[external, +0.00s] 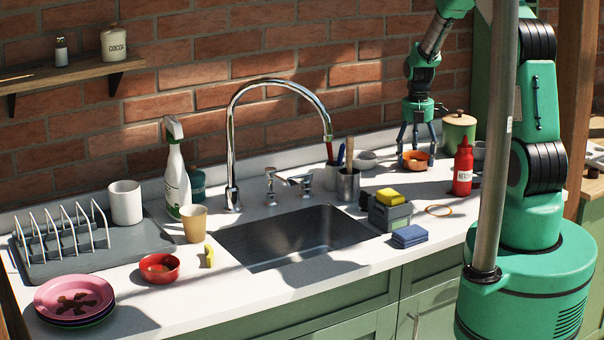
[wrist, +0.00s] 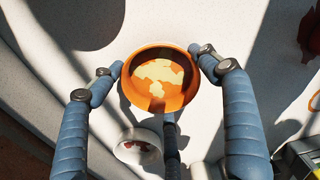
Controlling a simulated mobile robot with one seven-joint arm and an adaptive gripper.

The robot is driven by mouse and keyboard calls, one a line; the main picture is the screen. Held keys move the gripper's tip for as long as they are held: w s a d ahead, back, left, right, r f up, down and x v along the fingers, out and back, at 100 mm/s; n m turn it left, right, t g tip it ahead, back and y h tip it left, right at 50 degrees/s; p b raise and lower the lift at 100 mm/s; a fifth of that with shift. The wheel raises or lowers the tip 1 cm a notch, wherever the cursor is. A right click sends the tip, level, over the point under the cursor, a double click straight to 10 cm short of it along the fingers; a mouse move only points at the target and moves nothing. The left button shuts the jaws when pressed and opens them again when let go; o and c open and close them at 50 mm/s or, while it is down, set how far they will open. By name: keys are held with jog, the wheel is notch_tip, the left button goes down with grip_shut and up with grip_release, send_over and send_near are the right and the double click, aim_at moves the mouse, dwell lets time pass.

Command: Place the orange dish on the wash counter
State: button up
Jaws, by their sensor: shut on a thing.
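The orange dish (external: 413,152) is at the back right of the white counter (external: 330,275), between my gripper's fingers. The wrist view shows it from above as a round orange dish (wrist: 136,54) with brown and pale patches inside. My gripper (external: 415,158) points straight down and is shut on the dish, its blue-grey fingers around the rim. The fingers also show in the wrist view (wrist: 158,72), one on each side and one at the near edge. I cannot tell whether the dish touches the counter or is just above it.
A white bowl (external: 364,160) is left of the dish, and a red bottle (external: 463,167) is to its right. A green canister (external: 458,131) stands behind. The steel sink (external: 295,237), a utensil cup (external: 348,184) and a sponge caddy (external: 390,213) are nearer.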

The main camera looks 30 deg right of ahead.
jog(key=shift+f, duration=0.15)
jog(key=o, duration=1.2)
notch_tip(320, 180, up, 12)
jog(key=shift+r+p, duration=0.2)
jog(key=shift+p, duration=0.5)
jog(key=shift+r, duration=0.1)
